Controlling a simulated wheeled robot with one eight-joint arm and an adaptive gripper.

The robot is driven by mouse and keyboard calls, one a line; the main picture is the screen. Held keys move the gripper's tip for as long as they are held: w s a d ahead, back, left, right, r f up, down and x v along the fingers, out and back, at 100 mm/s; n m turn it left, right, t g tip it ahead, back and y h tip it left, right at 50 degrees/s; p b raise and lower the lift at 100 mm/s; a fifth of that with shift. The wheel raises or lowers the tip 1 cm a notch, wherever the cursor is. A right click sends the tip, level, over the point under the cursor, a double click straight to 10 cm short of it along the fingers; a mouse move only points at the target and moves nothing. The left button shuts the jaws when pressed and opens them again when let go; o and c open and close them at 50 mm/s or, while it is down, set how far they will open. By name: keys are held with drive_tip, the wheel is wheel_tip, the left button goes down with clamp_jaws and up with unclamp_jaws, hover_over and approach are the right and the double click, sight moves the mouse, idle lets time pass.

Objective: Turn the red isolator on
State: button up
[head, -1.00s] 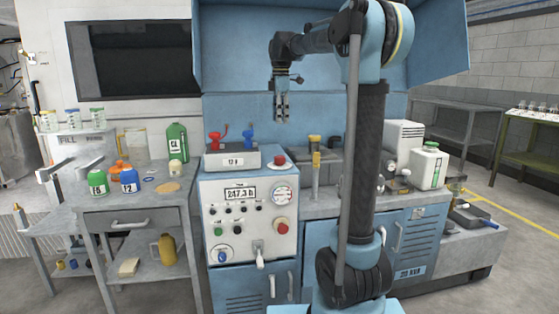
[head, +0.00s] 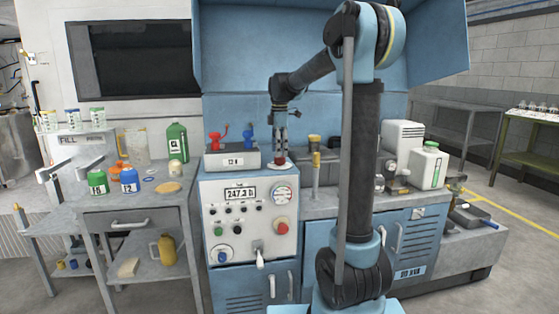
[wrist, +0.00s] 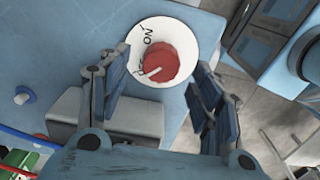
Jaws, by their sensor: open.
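The red isolator is a round red knob (wrist: 155,64) on a white disc marked ON in the wrist view. A white line on the knob points toward the disc's left edge, away from the ON mark, at a label partly hidden by a finger. In the head view the isolator (head: 280,161) sits on top of the grey control cabinet, right of the box with small red and blue levers. My gripper (head: 281,148) is directly above it, pointing down. In the wrist view the open fingers (wrist: 166,72) stand on either side of the knob; contact cannot be told.
The box with red and blue levers (head: 232,160) stands close to the left of my gripper. The cabinet front (head: 245,215) has a display, a gauge, buttons and another red knob (head: 282,228). A yellow-topped post (head: 316,160) stands to the right. Bottles stand on the left bench.

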sight(280, 161)
drive_tip(key=shift+f, duration=2)
drive_tip(key=c, duration=1.1)
